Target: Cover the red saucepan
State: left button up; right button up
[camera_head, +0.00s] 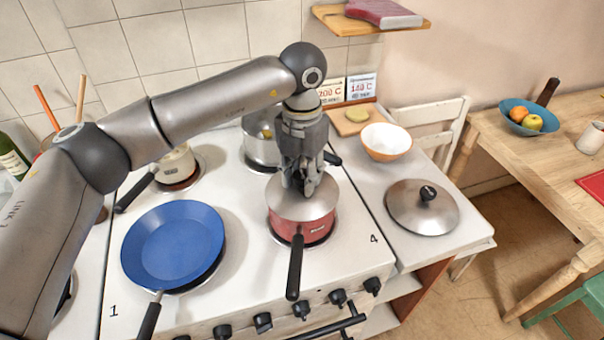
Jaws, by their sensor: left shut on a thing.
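The red saucepan (313,236) stands on the front right burner, its black handle pointing toward the stove's front edge. A steel lid (290,206) lies level over the saucepan's top and hides its inside. I cannot tell whether it rests fully on the rim or is held just above it. My left gripper (303,190) reaches down from above and is shut on the lid at its middle, hiding the knob. My right gripper is not in view.
A blue frying pan (172,246) is at the front left. A steel pot (262,145) and a cream pot (176,163) stand behind. Another steel lid (422,210) with a black knob and a white bowl (386,141) are on the right counter. A wooden shelf (340,22) juts out above.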

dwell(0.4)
pick_arm(q)
jog(key=o, duration=1.7)
jog(key=shift+r+p, duration=1.55)
jog(key=shift+r, duration=1.95)
